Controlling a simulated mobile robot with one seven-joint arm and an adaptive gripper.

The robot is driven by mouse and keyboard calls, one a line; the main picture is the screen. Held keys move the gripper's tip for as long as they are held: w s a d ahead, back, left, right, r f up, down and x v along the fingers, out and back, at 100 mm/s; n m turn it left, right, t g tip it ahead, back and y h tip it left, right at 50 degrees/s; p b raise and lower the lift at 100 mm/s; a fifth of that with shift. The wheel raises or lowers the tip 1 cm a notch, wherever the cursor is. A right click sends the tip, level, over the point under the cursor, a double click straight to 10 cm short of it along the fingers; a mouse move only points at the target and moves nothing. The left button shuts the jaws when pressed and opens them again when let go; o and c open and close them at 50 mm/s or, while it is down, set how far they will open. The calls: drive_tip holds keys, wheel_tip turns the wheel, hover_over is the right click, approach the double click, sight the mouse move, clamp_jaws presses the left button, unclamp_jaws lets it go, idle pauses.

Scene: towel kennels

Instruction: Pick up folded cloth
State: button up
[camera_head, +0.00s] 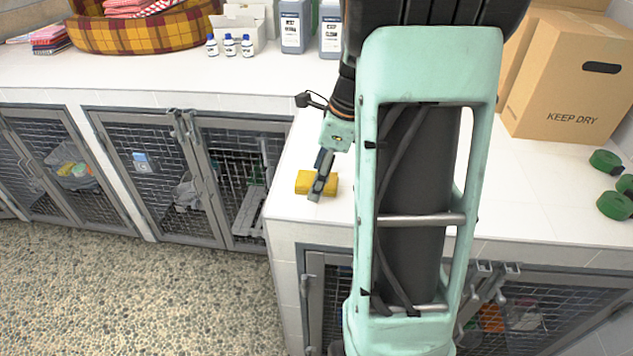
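A small yellow folded cloth (303,182) lies on the white tiled counter near its left edge and corner. My gripper (317,192) points down at the cloth, and its fingers cover the cloth's middle, with yellow showing on both sides. I cannot tell whether the fingers touch the cloth or stand just above it. The gap between the fingers is not visible from here, so open or shut is unclear.
A cardboard box (571,84) and green rolls (612,204) stand on the right of the counter. At the back are a plaid basket (140,32), small white bottles (229,45) and grey jugs (294,24). Wire-door kennels (160,170) sit below.

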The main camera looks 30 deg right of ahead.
drive_tip(key=c, duration=1.2)
drive_tip(key=shift+c, duration=0.2)
drive_tip(key=shift+r, duration=0.25)
